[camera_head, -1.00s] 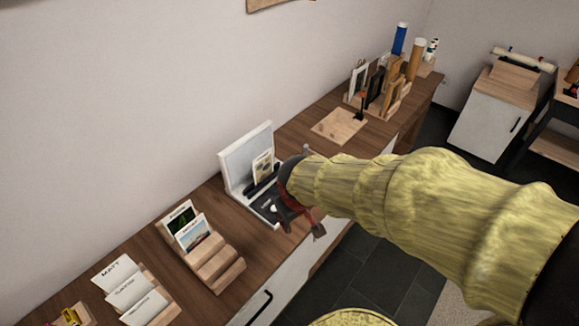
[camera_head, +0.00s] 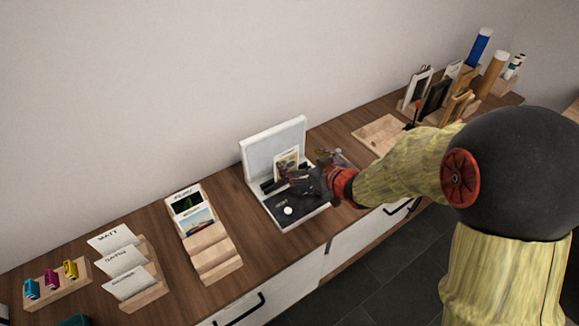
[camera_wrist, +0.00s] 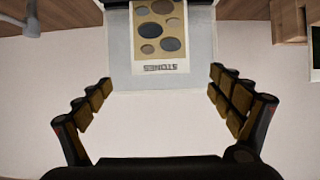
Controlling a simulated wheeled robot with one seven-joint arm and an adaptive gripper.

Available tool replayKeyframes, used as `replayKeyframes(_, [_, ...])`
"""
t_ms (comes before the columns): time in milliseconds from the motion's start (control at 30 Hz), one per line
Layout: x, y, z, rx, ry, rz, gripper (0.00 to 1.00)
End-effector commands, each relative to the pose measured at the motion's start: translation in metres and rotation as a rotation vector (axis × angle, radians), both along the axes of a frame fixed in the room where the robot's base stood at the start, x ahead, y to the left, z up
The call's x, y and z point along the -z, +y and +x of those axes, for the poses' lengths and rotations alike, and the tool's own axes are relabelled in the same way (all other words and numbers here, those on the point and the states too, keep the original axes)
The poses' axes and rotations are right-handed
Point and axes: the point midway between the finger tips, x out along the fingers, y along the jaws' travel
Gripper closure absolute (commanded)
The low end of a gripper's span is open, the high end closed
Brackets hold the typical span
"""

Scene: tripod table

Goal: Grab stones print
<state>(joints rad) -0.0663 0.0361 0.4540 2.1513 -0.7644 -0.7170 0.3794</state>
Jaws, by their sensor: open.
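The stones print (camera_head: 287,161) is a cream card leaning in the white L-shaped stand (camera_head: 274,137) on the wooden counter. In the wrist view the print (camera_wrist: 160,35) appears upside down, with grey and dark oval stones and the word STONES. My gripper (camera_head: 303,180) is at the print's right front in the head view, over the stand's dark base. In the wrist view my gripper (camera_wrist: 161,84) is open, its fingers spread wide to either side of the print's line. Nothing is between the fingers, and the print lies ahead of them.
A stepped wooden rack (camera_head: 214,250) with two picture cards is left of the stand. A rack of name cards (camera_head: 140,285) and small coloured items are farther left. A wooden board (camera_head: 379,134) and frames (camera_head: 436,97) are at right. Bare counter lies between them.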

Motion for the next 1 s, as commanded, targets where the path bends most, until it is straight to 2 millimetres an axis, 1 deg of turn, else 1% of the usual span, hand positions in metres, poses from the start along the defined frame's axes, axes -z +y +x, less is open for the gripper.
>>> replayKeyframes(33, [0.004,0.004,0.004,-0.003,-0.001,-0.001,0.03])
replayKeyframes(233, [0.008,0.011,0.016,-0.002,-0.001,-0.001,0.03])
replayKeyframes(400, [0.014,0.025,0.037,-0.002,-0.001,-0.001,0.03])
replayKeyframes(533, [0.02,0.032,0.048,-0.001,0.0,-0.002,0.03])
replayKeyframes(767, [0.018,0.033,0.049,0.0,0.0,-0.002,0.03])
replayKeyframes(1000, [0.018,0.032,0.049,0.0,0.0,-0.002,0.16])
